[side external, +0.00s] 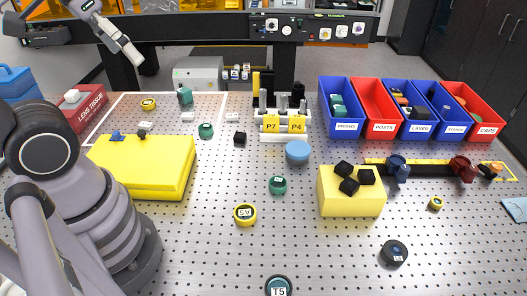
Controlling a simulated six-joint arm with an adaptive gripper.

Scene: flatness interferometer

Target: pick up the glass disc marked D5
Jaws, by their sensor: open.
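I cannot read the mark D5 on anything in the side external view. Several small round pieces lie on the perforated table. A dark disc with a teal rim (278,287), cut by the bottom edge, reads T5. A yellow-rimmed disc (245,214) reads SV. A teal round piece (278,185) near the middle has a small label too small to read. A dark round piece (394,252) lies at the lower right, its mark unreadable.
Yellow blocks (150,170) and (350,196) stand left and right; black cubes sit on the right one. A blue cylinder (298,152) and a white rack (286,133) stand mid-table. Blue and red bins (377,127) line the back right. The front centre is mostly clear.

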